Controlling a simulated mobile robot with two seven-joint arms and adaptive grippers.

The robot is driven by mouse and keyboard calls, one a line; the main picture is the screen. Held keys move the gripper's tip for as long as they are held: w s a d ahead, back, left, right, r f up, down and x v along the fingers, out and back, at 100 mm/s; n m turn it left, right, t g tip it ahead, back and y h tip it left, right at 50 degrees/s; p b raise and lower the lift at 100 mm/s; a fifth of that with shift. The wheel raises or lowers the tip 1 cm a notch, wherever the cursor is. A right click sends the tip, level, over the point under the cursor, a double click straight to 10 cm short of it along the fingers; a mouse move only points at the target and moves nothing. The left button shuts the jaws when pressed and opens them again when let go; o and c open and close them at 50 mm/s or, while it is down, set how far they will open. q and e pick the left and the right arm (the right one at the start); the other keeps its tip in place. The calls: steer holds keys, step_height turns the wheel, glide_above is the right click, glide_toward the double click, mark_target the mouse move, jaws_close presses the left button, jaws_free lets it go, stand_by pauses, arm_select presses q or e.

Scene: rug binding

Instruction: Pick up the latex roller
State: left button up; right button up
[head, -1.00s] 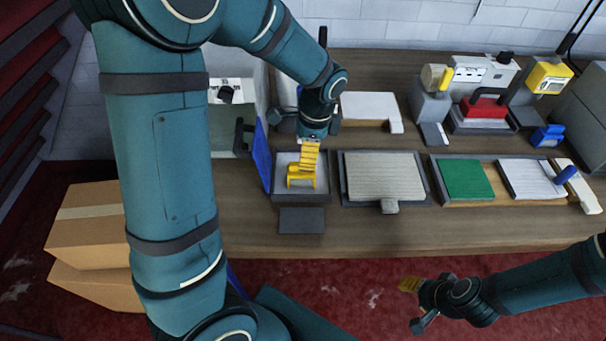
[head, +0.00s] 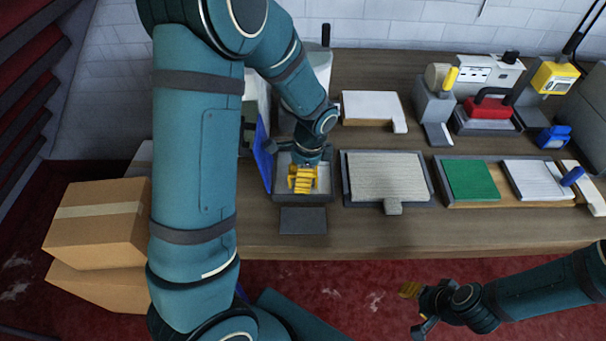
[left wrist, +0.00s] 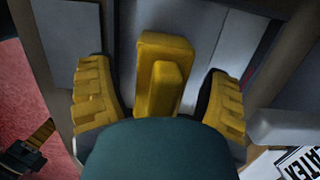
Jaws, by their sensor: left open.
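The latex roller (left wrist: 162,75) shows in the left wrist view as a yellow, blocky handle standing between my left gripper's two ribbed yellow fingers. My left gripper (left wrist: 160,98) is open, with one finger on each side of the handle and visible gaps between. In the head view, my left gripper (head: 302,179) is down in the grey tray (head: 316,199) and hides most of the roller. The roller's lower part is hidden. My right gripper (head: 409,290) is in front of the bench, over the red floor, far from the tray; its jaw opening is unclear.
A blue panel (head: 264,155) stands at the tray's left edge. A dark flat pad (head: 303,220) lies in front. A beige mat board (head: 385,176) sits close on the right, then a green pad (head: 470,180). A white block (head: 371,107) is behind. Cardboard boxes (head: 97,235) stand left.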

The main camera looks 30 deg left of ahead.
arm_select(q)
jaws_close()
steer(key=shift+r, duration=0.1)
